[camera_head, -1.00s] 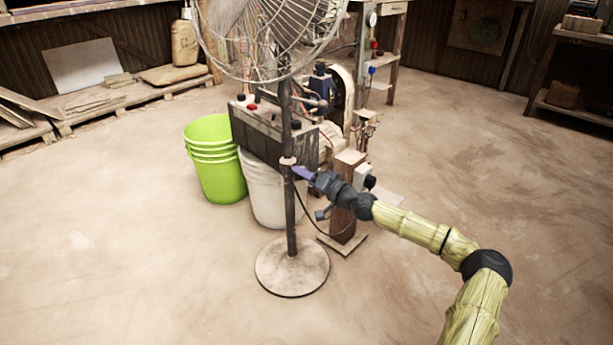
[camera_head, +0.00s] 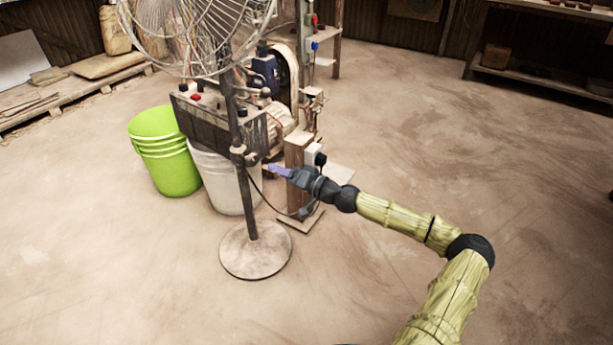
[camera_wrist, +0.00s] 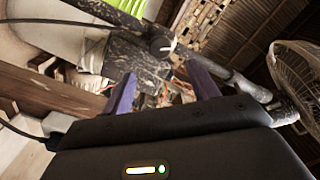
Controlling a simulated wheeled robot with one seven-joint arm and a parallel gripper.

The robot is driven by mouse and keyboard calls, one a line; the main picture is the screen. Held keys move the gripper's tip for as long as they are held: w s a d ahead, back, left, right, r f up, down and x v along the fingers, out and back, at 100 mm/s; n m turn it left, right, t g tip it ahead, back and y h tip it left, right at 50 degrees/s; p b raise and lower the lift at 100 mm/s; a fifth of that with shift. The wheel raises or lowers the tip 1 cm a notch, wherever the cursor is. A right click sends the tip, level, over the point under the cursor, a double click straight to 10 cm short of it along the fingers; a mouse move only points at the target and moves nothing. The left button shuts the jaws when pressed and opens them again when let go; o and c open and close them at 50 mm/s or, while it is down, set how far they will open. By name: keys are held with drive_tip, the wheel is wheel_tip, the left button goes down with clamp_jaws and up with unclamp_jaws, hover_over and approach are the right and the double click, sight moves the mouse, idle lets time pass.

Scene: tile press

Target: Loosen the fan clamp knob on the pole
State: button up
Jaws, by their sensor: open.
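The fan's dark pole (camera_head: 246,200) stands upright on a round base (camera_head: 255,250), with the wire-caged fan head (camera_head: 200,30) on top. The clamp (camera_head: 238,152) sits partway up the pole, with its dark knob (camera_head: 252,159) on the right side. In the wrist view the knob (camera_wrist: 162,46) shows a pale line across its face, and the pole (camera_wrist: 215,68) runs diagonally. My gripper (camera_head: 270,168) is just right of the knob, apart from it. In the wrist view its purple fingers (camera_wrist: 162,85) are spread and empty, with the knob beyond the gap between them.
A green bucket stack (camera_head: 165,155) and a white bucket (camera_head: 222,180) stand behind the pole. A machine with a dark control box (camera_head: 212,122) is behind it. A wooden post (camera_head: 297,165) stands close behind my gripper. The floor in front and to the right is clear.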

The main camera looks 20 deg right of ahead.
drive_tip(key=p+v, duration=0.2)
drive_tip(key=v, duration=0.6)
drive_tip(key=shift+d, duration=0.1)
